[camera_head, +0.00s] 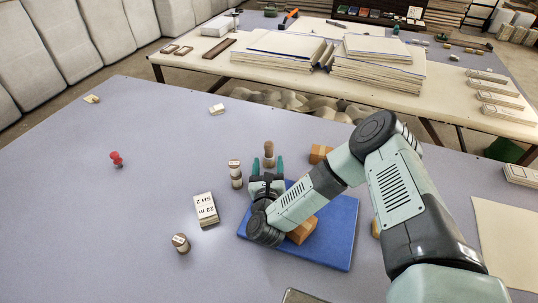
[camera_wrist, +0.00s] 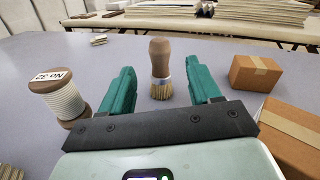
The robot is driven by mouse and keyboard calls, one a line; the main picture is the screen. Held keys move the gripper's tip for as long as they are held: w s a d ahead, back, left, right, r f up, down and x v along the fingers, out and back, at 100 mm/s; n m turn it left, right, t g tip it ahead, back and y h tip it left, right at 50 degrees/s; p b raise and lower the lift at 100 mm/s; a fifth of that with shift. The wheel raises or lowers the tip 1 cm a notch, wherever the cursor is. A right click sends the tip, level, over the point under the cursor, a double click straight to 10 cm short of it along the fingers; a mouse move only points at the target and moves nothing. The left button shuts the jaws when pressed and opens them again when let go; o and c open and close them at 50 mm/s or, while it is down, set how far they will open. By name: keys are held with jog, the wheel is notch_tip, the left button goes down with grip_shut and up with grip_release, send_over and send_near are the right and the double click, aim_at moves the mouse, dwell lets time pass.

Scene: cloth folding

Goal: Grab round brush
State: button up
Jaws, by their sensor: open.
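The round brush (camera_wrist: 161,68) stands upright on its bristles in the wrist view, with a brown wooden handle on top and tan bristles below. It also shows in the head view (camera_head: 269,152), just beyond my gripper (camera_head: 267,164). In the wrist view my gripper (camera_wrist: 160,82) is open. Its green fingers lie left and right of the brush in the picture, with the brush centred between them and apart from both. From these views I cannot tell how far the brush is beyond the fingertips.
A thread spool (camera_wrist: 63,100) stands left of the fingers. A cardboard box (camera_wrist: 255,72) is to the right, with another nearer box (camera_wrist: 292,135). A blue board (camera_head: 338,225) lies under my gripper on the grey table (camera_head: 110,220). A red pushpin (camera_head: 116,159) lies far left.

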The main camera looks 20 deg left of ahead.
aim_at(269, 150)
jog(key=x, duration=0.8)
jog(key=c, duration=1.1)
